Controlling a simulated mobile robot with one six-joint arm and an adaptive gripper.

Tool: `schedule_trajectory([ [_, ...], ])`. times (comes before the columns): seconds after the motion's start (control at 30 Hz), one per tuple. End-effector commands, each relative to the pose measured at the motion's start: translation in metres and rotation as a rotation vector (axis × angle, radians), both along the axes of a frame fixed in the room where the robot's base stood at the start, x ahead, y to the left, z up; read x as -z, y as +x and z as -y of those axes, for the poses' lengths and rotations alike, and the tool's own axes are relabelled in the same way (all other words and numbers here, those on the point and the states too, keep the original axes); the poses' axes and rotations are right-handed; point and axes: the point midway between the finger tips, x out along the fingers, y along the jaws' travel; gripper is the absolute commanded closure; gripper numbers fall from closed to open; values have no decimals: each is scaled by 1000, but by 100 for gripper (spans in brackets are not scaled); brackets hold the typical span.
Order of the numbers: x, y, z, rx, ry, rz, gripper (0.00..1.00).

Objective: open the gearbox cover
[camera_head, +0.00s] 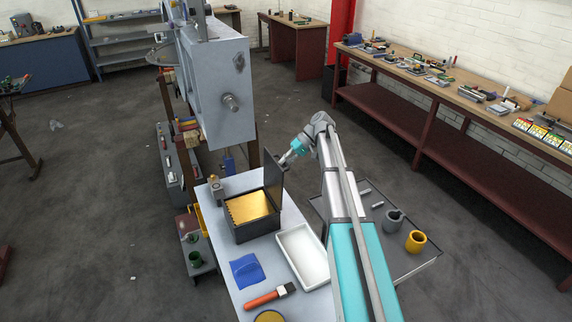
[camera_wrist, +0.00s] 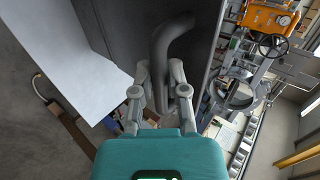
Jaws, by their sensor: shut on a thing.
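The gearbox (camera_head: 252,228) is a dark box on the pale bench, with a gold inside showing from above. Its dark cover (camera_head: 273,178) stands about upright at the box's right side, so the box is open at the top. My gripper (camera_head: 285,160) is at the upper right of the cover, and its fingers are tiny there. In the wrist view my gripper (camera_wrist: 160,90) is shut on the dark curved handle (camera_wrist: 164,45) of the cover. The cover's dark plate (camera_wrist: 125,35) fills the upper middle of that view.
On the bench (camera_head: 228,280) are a white tray (camera_head: 303,257), a blue cloth (camera_head: 246,271) and an orange-handled brush (camera_head: 270,296). A large grey machine (camera_head: 222,90) stands behind. A side cart at right holds a yellow cup (camera_head: 415,242) and a grey one (camera_head: 393,221).

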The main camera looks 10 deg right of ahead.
Motion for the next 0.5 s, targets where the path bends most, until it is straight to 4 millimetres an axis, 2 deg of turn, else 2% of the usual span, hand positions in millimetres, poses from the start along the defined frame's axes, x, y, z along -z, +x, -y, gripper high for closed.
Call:
schedule_trajectory([
  [0.03, -1, 6, 0, 6, 3, 10, 100],
  [0.2, -1, 6, 0, 6, 4, 9, 100],
  [0.23, -1, 6, 0, 6, 4, 9, 79],
  [0.4, -1, 5, 0, 4, 3, 7, 48],
  [0.5, -1, 4, 0, 4, 2, 6, 46],
])
